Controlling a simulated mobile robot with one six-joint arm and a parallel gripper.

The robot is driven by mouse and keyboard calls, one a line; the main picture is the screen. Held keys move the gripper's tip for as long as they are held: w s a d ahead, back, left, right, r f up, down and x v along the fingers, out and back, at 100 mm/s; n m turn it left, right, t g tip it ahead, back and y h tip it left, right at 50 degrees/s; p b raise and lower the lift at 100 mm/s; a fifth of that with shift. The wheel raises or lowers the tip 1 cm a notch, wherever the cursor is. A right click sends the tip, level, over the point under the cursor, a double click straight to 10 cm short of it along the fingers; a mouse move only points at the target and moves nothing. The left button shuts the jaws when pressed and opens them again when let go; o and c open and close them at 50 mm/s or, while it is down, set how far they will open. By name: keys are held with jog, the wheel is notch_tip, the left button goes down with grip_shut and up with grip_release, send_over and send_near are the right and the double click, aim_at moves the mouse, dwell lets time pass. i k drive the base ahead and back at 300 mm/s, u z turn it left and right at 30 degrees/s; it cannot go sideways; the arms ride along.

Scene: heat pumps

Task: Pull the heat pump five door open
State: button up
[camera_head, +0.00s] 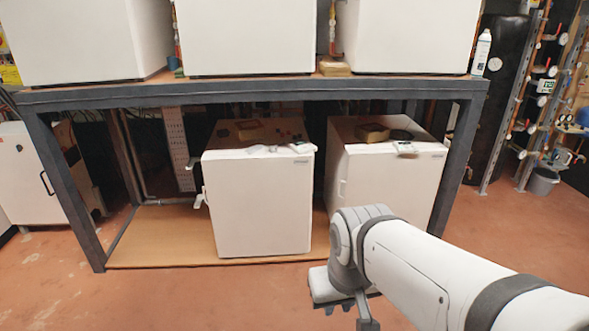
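Two white box-shaped heat pumps stand on the low shelf: a left one (258,204) and a right one (395,182). Both fronts look closed. The left one has small handle-like parts at its left edge (199,200). Three more white units (250,38) stand on the upper shelf. I cannot tell which is number five. My gripper (347,308) is low in front of the right unit, apart from the doors; its finger gap is unclear.
A dark metal frame (250,92) carries both shelves, with a post (457,165) on the right. A white cabinet (38,180) stands at the left. Pipes with gauges (540,90) and a bucket (543,181) are at the right. The reddish floor (190,295) in front is clear.

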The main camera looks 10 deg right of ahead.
aim_at(407, 184)
jog(key=u, duration=0.1)
jog(key=i, duration=2.65)
jog(key=z, duration=0.5)
